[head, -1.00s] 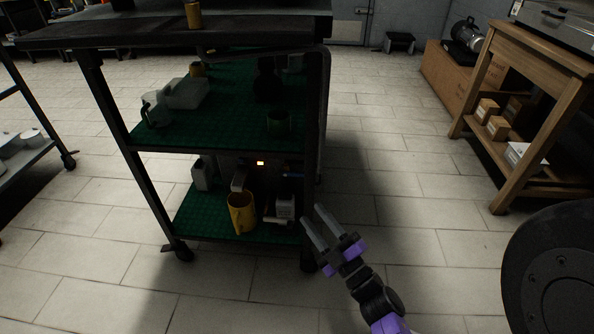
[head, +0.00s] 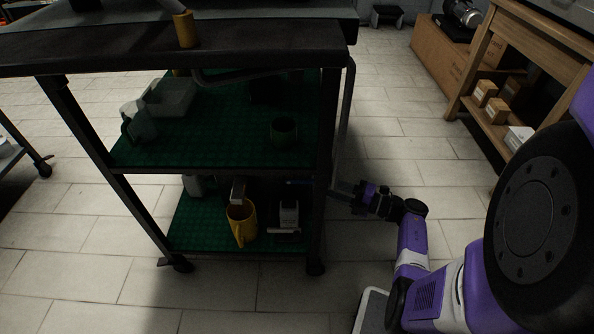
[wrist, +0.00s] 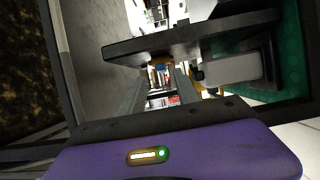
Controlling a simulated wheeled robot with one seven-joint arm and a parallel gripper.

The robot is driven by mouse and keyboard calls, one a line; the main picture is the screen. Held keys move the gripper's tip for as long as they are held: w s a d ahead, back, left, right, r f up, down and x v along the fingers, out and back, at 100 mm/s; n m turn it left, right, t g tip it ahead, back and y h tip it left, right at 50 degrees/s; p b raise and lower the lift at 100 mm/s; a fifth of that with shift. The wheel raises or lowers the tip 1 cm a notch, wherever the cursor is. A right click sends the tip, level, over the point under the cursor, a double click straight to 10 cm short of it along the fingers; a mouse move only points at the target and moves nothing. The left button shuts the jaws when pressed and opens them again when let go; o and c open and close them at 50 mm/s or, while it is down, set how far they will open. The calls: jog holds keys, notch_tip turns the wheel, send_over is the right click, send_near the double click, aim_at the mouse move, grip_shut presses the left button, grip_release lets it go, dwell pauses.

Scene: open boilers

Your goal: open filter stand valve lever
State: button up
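I cannot make out the valve lever for certain. A small dark blue bar (head: 298,182) shows dimly on the cart's lower shelf, behind a grey boxy part (head: 289,214); I cannot tell whether it is the lever. My gripper (head: 335,192) is at the right side of the cart, level with the lower shelf, fingers pointing left, tips partly hidden by the cart post. In the wrist view my gripper (wrist: 160,88) has its two fingers apart with nothing clearly held. A dark bar and a grey block (wrist: 235,68) lie ahead and right of them.
The cart (head: 325,150) has dark posts and green shelves. A yellow mug (head: 241,222) stands on the lower shelf; a dark green cup (head: 284,130) is on the middle shelf. A wooden table (head: 480,60) stands at the right. Tiled floor between is clear.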

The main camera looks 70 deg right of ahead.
aim_at(310, 183)
jog(key=shift+w+f, duration=0.2)
jog(key=shift+w, duration=0.2)
jog(key=w+b, duration=0.1)
jog(key=w, duration=0.6)
jog(key=shift+w+r+b, duration=0.1)
jog(key=shift+w+b, duration=0.05)
jog(key=shift+b, duration=0.2)
grip_shut()
dwell(0.7)
